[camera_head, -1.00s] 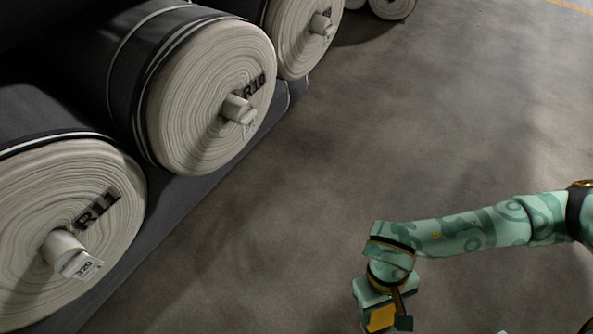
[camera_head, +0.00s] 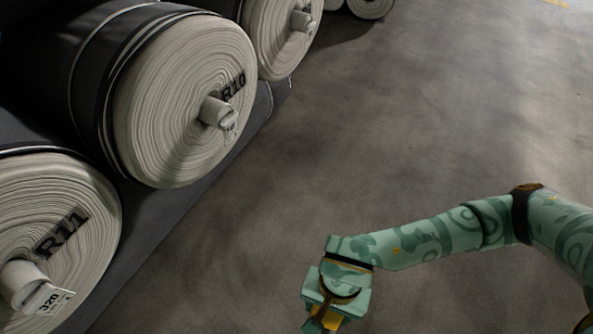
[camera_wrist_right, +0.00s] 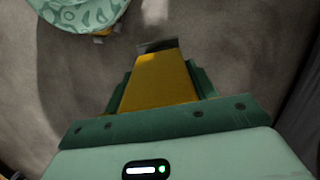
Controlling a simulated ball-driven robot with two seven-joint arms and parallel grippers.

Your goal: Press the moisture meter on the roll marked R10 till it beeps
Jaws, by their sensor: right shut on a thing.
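The roll marked R10 (camera_head: 175,112) lies on its side at the upper left, its pale layered end facing me and a core tube (camera_head: 214,111) sticking out of it. My right gripper (camera_head: 325,318) is low in the middle of the head view, over the floor and well apart from the roll. In the right wrist view it is shut on a yellow thing (camera_wrist_right: 158,82), which I take for the moisture meter. The meter's far tip looks dark grey. In the head view the meter is mostly hidden by the gripper. My left gripper is not seen in the head view.
The roll marked R11 (camera_head: 55,225) lies nearer at the left, its core tube (camera_head: 24,285) sticking out with a tag. Another roll (camera_head: 277,38) lies beyond R10. The grey floor (camera_head: 400,120) to the right is clear.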

